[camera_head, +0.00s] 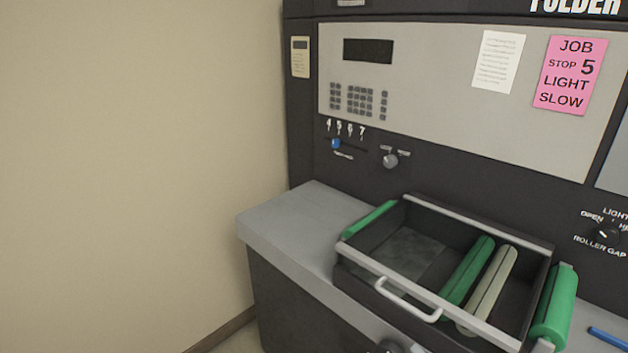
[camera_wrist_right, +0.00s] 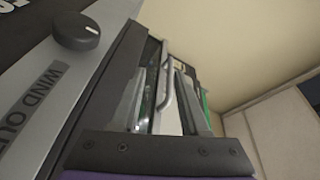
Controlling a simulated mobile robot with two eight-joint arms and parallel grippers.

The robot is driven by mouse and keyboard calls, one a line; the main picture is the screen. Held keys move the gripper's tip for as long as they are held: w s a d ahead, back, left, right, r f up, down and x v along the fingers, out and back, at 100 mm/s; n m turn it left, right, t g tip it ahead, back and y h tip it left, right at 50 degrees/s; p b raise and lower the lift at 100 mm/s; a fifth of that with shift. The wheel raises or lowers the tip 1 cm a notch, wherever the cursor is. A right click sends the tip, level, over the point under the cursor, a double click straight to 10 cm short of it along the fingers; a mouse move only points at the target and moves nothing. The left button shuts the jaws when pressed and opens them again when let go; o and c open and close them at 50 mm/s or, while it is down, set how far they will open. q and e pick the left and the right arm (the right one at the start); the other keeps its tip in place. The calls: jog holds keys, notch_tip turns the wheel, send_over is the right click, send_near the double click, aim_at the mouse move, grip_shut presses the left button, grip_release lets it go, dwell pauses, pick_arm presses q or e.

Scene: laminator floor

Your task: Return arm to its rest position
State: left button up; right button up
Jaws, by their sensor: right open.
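My right gripper (camera_wrist_right: 163,72) shows in the right wrist view, with its dark mounting bar across the bottom and two fingers reaching up from it. The fingers stand apart, and I see nothing gripped between them. A pale curved handle and some green show beyond the fingers. Neither gripper is visible in the head view, and my left gripper is in no view.
A dark folder machine with a grey panel (camera_head: 430,100) stands against a beige wall (camera_head: 140,150). An open tray (camera_head: 495,230) with green and beige rollers and a pale handle (camera_head: 408,300) sits on its ledge (camera_head: 290,225). A dark knob (camera_wrist_right: 77,31) is at upper left in the wrist view.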

jog(key=s+a+f+n+g, duration=0.4)
jog(key=a+f+g, duration=0.5)
jog(key=f, duration=0.3)
jog(key=s+d+f+n+g+h, duration=0.3)
jog(key=s+f+n+g+h, duration=0.1)
jog(key=s+f+h, duration=0.15)
pick_arm(q)
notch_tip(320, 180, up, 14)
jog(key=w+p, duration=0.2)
jog(key=p, duration=1)
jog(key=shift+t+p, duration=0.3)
pick_arm(e)
notch_tip(320, 180, up, 15)
jog(key=w+d+t+h, duration=0.1)
jog(key=h, duration=0.1)
jog(key=shift+w+d+f, duration=0.2)
jog(key=shift+w+d, duration=0.1)
jog(key=shift+w, duration=0.05)
jog(key=shift+s, duration=0.1)
